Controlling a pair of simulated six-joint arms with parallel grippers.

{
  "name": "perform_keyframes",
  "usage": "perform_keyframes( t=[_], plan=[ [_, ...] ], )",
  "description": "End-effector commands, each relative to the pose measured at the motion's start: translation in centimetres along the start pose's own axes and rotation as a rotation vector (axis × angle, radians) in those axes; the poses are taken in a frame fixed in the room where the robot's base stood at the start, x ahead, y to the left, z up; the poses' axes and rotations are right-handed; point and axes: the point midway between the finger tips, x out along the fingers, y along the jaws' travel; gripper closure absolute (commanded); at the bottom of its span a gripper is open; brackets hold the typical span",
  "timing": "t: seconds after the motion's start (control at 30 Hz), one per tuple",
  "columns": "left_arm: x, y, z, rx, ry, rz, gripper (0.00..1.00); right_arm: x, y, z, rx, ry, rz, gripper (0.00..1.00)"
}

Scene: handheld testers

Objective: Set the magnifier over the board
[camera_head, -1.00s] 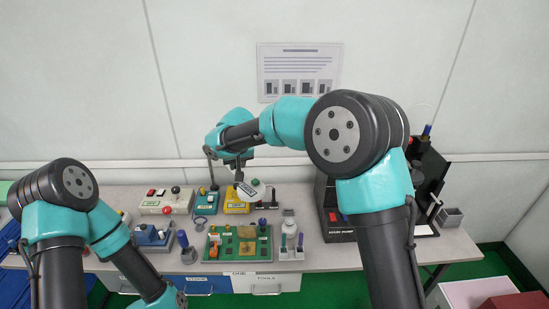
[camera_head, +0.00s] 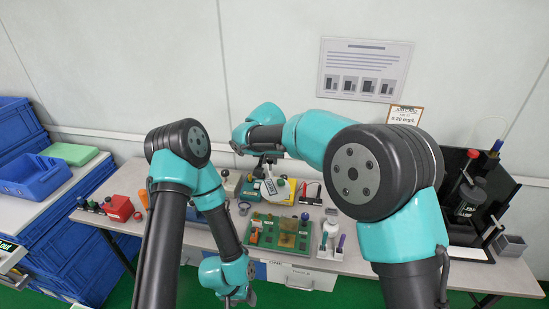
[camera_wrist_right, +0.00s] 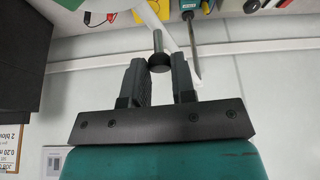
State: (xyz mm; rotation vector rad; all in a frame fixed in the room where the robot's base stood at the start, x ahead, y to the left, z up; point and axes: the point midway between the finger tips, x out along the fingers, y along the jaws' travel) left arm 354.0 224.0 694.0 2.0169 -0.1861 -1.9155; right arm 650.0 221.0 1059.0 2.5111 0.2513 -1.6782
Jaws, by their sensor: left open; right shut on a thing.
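The green board (camera_head: 262,238) lies flat on the bench, with small coloured parts on it. My right gripper (camera_head: 265,162) is above the bench behind the board. In the right wrist view, my right gripper (camera_wrist_right: 159,75) is shut on a black knob (camera_wrist_right: 159,63) on a metal post. A pale arm and a white round edge beside it, probably parts of the magnifier (camera_wrist_right: 65,3), show at the top. A pale disc below the gripper in the head view may be its head. My left gripper (camera_head: 239,298) is open and empty in front of the bench, below the board.
A black stand (camera_head: 470,205) and a grey box (camera_head: 510,245) are at the right. A red box (camera_head: 118,208) sits on the bench's left end. Blue crates (camera_head: 30,178) stand farther left.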

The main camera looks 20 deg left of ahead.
Motion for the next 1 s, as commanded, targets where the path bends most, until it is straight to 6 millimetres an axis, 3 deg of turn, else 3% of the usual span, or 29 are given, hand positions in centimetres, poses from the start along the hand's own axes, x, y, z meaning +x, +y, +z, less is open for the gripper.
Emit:
perform_keyframes(
  t=[0.13, 0.17, 0.4, 0.77, 1.0],
  plan=[
    [0.0, 0.0, 0.0, 0.000, 0.000, 0.000, 0.39, 0.1, 0.0, 0.0, -0.002, 0.000, -0.001, 1.00],
    [0.0, 0.0, 0.0, 0.000, 0.000, 0.000, 0.39, 0.1, 0.0, 0.0, -0.002, 0.000, -0.001, 0.73],
    [0.0, 0.0, 0.0, 0.000, 0.000, 0.000, 0.39, 0.1, 0.0, 0.0, -0.001, 0.000, -0.001, 0.50],
    [0.0, 0.0, 0.0, 0.000, 0.000, 0.000, 0.39, -0.5, 0.0, -0.1, -0.001, 0.001, -0.001, 0.50],
    [0.0, 0.0, 0.0, 0.000, 0.000, 0.000, 0.39, -3.4, 0.0, -0.1, 0.000, 0.003, -0.003, 0.50]
  ],
)
